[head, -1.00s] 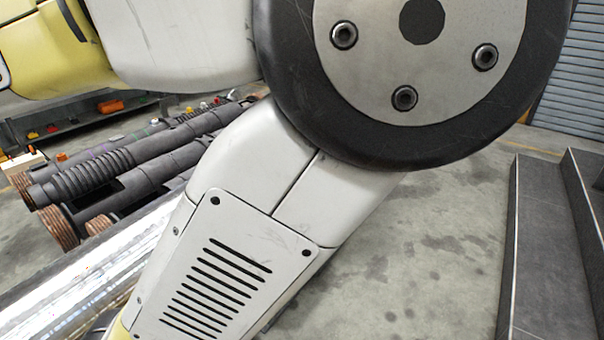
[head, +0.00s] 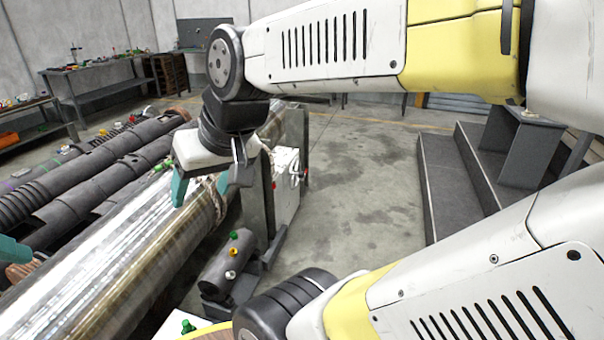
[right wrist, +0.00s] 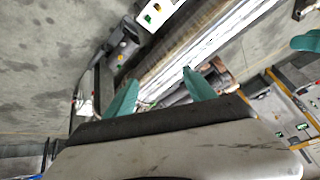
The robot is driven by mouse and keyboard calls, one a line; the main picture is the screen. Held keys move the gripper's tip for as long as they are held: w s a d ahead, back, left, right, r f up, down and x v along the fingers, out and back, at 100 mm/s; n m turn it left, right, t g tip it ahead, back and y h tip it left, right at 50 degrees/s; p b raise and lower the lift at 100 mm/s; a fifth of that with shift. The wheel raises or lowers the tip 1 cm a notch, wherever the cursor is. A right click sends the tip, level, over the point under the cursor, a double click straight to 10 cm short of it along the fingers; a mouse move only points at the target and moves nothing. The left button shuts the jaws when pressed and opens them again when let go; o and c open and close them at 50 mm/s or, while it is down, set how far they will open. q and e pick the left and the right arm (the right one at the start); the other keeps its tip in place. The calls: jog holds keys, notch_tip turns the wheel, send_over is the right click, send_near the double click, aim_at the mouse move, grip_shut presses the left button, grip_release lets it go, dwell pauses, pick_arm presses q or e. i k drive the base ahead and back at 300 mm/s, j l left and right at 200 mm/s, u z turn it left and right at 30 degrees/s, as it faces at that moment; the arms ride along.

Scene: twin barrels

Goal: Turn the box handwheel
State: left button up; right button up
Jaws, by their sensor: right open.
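I cannot make out a handwheel for certain. A white box (head: 286,190) with a pale looped hose or handle and red knobs stands beyond the shiny barrel's far end. My right gripper (head: 201,187) hangs over the shiny metal barrel (head: 125,240), left of the white box. In the right wrist view the open fingers (right wrist: 160,92) point toward the barrel (right wrist: 215,45). A teal fingertip of my left gripper (head: 12,250) shows at the left edge; the rest is out of view.
Dark barrels (head: 90,175) lie left of the shiny one. Grey steps (head: 450,185) rise at the right. The concrete floor (head: 365,190) between is clear. Workbenches (head: 100,88) stand at the back left.

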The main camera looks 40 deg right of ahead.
aim_at(301, 174)
jog(key=z, duration=1.3)
jog(key=i+z, duration=0.5)
jog(key=i, duration=1.65)
jog(key=i+j, duration=0.1)
jog(key=i, duration=2)
jog(key=i+u, duration=0.25)
jog(key=i, duration=0.4)
jog(key=i+u, duration=0.3)
jog(key=i, duration=0.35)
jog(key=i+l+u, duration=0.25)
jog(key=i, duration=0.4)
jog(key=i+u, duration=0.1)
jog(key=u, duration=0.8)
jog(key=i+l+u, duration=0.1)
jog(key=u, duration=0.35)
jog(key=i+l+u, duration=0.1)
jog(key=u, duration=3.15)
